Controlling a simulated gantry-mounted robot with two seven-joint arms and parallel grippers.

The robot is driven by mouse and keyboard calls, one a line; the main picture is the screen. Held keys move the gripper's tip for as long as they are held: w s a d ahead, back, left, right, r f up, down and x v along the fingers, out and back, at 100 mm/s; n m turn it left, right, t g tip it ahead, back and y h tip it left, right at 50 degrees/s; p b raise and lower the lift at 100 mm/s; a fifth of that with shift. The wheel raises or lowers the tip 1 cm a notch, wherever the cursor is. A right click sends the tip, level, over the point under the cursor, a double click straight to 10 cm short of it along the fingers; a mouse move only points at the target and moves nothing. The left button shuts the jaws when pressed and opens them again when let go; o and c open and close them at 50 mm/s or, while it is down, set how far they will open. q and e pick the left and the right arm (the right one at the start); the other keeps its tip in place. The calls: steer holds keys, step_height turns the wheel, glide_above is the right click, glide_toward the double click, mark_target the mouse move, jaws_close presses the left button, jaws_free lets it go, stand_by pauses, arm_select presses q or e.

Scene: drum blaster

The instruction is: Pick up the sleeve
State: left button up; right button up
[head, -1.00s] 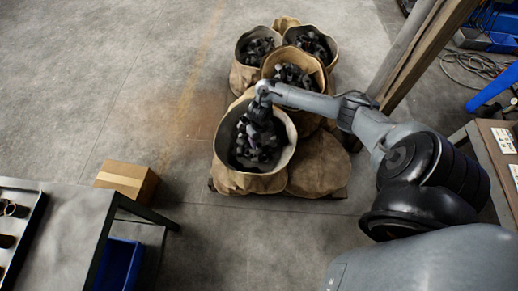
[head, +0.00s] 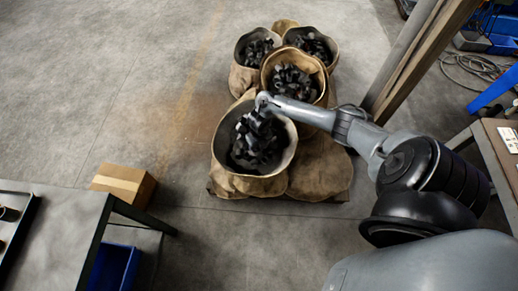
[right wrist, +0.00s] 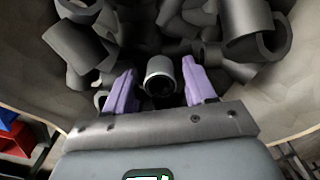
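A grey cylindrical sleeve (right wrist: 160,77) with a dark round bore shows end-on in the right wrist view. My right gripper (right wrist: 160,88) has its two purple fingers apart, one on each side of this sleeve, with a gap visible on both sides. Several more dark sleeves lie loosely around it inside a sack. In the head view my right arm reaches over the nearest open sack (head: 226,180), which holds a heap of dark sleeves (head: 256,146). The gripper itself is hard to make out there against the dark heap. My left gripper is not in view.
More open sacks of dark parts (head: 292,82) stand close behind the nearest one. A cardboard box (head: 124,184) sits on the floor at left, near a grey table (head: 62,225). A wooden post (head: 425,55) rises at right. The floor at upper left is clear.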

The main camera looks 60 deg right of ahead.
jaws_close()
steer(key=shift+r, duration=0.1)
